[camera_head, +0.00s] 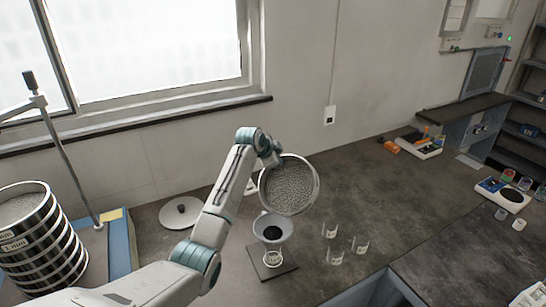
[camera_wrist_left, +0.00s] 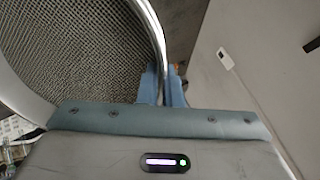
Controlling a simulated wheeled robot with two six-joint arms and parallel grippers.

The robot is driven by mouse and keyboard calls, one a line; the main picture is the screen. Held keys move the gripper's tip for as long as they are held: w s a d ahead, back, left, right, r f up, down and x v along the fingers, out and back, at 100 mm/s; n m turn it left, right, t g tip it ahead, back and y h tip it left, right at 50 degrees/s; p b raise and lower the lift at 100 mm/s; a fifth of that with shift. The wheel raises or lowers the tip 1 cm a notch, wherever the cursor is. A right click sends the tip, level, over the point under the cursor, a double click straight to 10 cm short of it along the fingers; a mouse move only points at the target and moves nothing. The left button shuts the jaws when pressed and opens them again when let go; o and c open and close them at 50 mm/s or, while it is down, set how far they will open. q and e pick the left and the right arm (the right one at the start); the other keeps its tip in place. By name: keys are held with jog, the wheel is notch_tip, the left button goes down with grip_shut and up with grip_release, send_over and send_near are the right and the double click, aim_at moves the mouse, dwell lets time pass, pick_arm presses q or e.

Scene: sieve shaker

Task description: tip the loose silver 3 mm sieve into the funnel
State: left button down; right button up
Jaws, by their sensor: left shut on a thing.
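The loose silver sieve (camera_head: 290,186) is held by its rim in my left gripper (camera_head: 272,160), which is shut on it. The sieve is tilted, its mesh face turned toward the head camera, above and slightly right of the funnel. In the left wrist view its mesh and silver rim (camera_wrist_left: 85,45) fill the upper left, with the blue fingers (camera_wrist_left: 168,85) at the rim. The grey funnel (camera_head: 272,228) stands over a small beaker (camera_head: 273,258) on a dark square base (camera_head: 290,270). I cannot tell whether grains lie on the mesh. My right gripper is not in view.
Several small glass beakers (camera_head: 334,256) stand right of the funnel. A stack of sieves (camera_head: 40,245) stands on a shaker at the left. A round lid (camera_head: 181,212) lies behind my left arm. Balances (camera_head: 418,146) are at the far right. The bench between is clear.

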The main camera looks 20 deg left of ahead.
aim_at(284, 164)
pick_arm(q)
jog(key=shift+w+f, duration=0.2)
jog(key=shift+w, duration=0.1)
jog(key=shift+r+g, duration=0.1)
jog(key=shift+g, duration=0.2)
jog(key=shift+w+d+f+g, duration=0.15)
jog(key=shift+w+f+g, duration=0.25)
jog(key=shift+f+g, duration=0.15)
jog(key=shift+w+d+f+g+b, duration=0.15)
jog(key=shift+w+f+g+b, duration=0.2)
jog(key=shift+w+f+g, duration=0.3)
jog(key=f+g+b, duration=0.1)
jog(key=b, duration=0.1)
jog(key=w+y+b, duration=0.1)
jog(key=b, duration=0.1)
jog(key=shift+d+f+g, duration=0.15)
jog(key=shift+f+g, duration=0.25)
